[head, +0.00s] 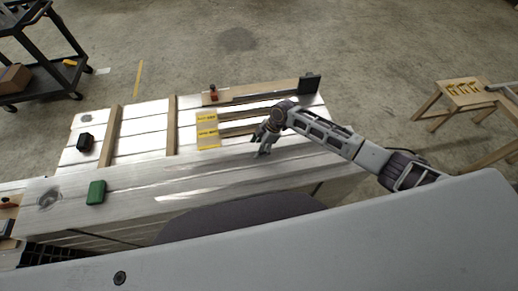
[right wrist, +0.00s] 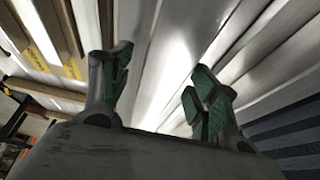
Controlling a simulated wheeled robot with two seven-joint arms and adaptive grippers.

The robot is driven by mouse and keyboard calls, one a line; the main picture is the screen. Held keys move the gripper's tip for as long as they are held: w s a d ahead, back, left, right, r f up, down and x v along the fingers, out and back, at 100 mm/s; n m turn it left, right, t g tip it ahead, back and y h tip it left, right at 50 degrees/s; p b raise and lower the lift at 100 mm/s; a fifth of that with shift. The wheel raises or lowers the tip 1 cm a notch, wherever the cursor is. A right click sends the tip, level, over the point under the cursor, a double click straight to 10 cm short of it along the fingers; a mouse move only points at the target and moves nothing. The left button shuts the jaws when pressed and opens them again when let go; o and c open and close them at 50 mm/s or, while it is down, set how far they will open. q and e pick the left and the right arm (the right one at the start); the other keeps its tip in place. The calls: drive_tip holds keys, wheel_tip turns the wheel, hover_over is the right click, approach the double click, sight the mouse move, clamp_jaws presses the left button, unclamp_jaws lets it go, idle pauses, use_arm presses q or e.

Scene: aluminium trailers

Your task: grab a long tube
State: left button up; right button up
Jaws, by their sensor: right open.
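My right gripper (head: 264,145) is over the aluminium trailer bed (head: 140,178), just in front of the yellow-labelled wooden pieces. In the right wrist view, the gripper (right wrist: 160,65) has its green-padded fingers spread wide, with bare metal between them and nothing held. A long, thin dark piece (head: 265,95) lies along a wooden board at the bed's far side. I cannot tell whether it is the long tube. In the right wrist view, long dark and wooden bars (right wrist: 55,28) lie left of the fingers, apart from them. My left gripper is not in view.
Yellow labels (head: 207,128), a red item (head: 213,93) and a black block (head: 309,83) are on the bed's far right part. A green box (head: 96,192) and a dark box (head: 84,142) are at left. A wooden stool (head: 465,92) and a black cart (head: 40,60) stand beyond.

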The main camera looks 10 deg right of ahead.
clamp_jaws()
drive_tip(key=shift+w+r, duration=0.1)
drive_tip(key=shift+r, duration=0.05)
idle(0.5)
drive_tip(key=shift+r, duration=0.65)
wheel_tip(320, 180, up, 9)
drive_tip(key=shift+f+b, duration=0.15)
drive_tip(key=shift+b, duration=0.25)
